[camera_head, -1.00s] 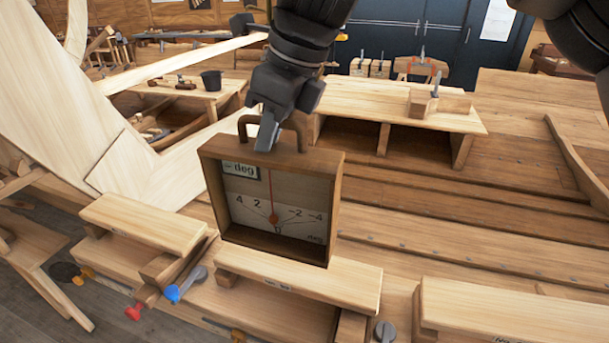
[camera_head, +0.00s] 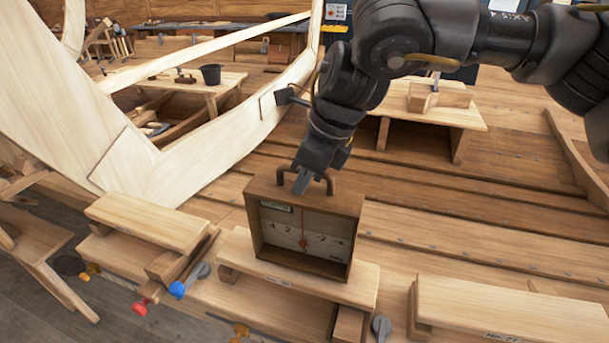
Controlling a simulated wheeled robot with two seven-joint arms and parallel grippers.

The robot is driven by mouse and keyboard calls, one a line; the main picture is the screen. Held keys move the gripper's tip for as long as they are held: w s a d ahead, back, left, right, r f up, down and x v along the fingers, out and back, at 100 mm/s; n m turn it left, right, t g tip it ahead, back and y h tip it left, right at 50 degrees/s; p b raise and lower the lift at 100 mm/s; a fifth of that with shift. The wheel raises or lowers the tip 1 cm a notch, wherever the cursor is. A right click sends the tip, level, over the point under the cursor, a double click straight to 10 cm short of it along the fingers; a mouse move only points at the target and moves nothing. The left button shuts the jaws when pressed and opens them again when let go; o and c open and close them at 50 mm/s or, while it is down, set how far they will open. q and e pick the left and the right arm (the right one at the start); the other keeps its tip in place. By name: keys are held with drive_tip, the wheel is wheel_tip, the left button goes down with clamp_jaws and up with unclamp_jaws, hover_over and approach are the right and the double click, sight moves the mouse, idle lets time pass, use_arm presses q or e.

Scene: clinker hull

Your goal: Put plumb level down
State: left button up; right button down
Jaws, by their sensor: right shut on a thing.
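The plumb level (camera_head: 354,228) is a square wooden box frame with a pale dial, a red needle and a handle on top. It stands upright at the middle of the camera_head view. Its lower edge is at the top of a small wooden bench (camera_head: 362,286); whether it rests fully on it I cannot tell. My right gripper (camera_head: 303,183) comes down from above and is shut on the plumb level's handle. The fingertips are partly hidden against the handle. My left gripper is not in view.
Another low bench (camera_head: 150,222) stands at the left and one (camera_head: 510,310) at the right. A pale curved hull plank (camera_head: 215,150) rises behind on the left.

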drive_tip(key=shift+s+a, duration=0.1)
drive_tip(key=shift+f, duration=0.2)
drive_tip(key=c, duration=1.5)
unclamp_jaws()
drive_tip(key=shift+o, duration=0.2)
drive_tip(key=shift+r, duration=0.55)
drive_tip(key=b+v, duration=0.2)
drive_tip(key=v, duration=0.9)
drive_tip(key=shift+d+r, duration=0.15)
drive_tip(key=shift+d, duration=0.1)
